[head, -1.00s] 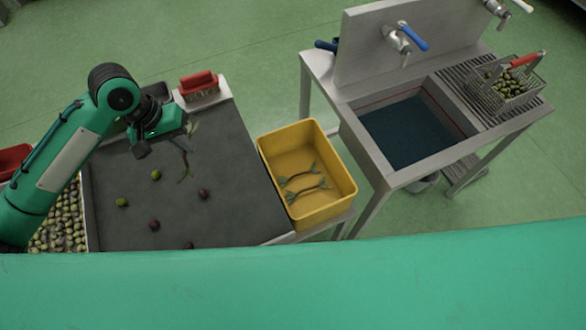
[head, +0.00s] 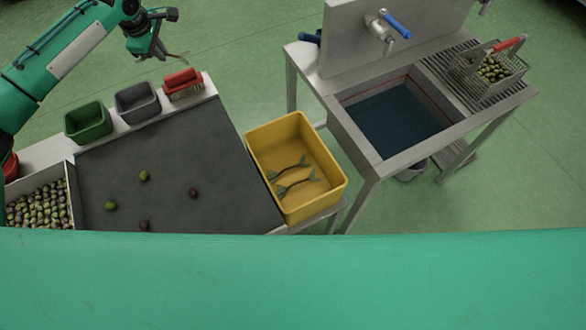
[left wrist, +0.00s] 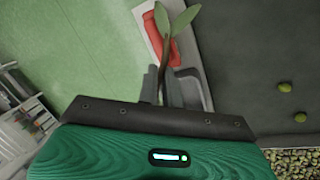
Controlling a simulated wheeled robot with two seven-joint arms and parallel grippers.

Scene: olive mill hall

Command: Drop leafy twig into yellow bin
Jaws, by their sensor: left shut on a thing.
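My left gripper (head: 162,50) is up at the top left of the head view, past the far edge of the table. It is shut on a leafy twig (head: 178,57). In the left wrist view the twig (left wrist: 166,42) stands up between the fingers (left wrist: 162,82), with green leaves at its tip. The yellow bin (head: 335,183) stands at the right end of the table, to the right of and nearer than the left gripper. Two other leafy twigs (head: 290,175) lie on its floor. My right gripper is not in view.
The dark sorting surface (head: 235,180) holds several loose olives. A crate of olives (head: 70,190) is at left. A sink (head: 350,125) stands right of the yellow bin.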

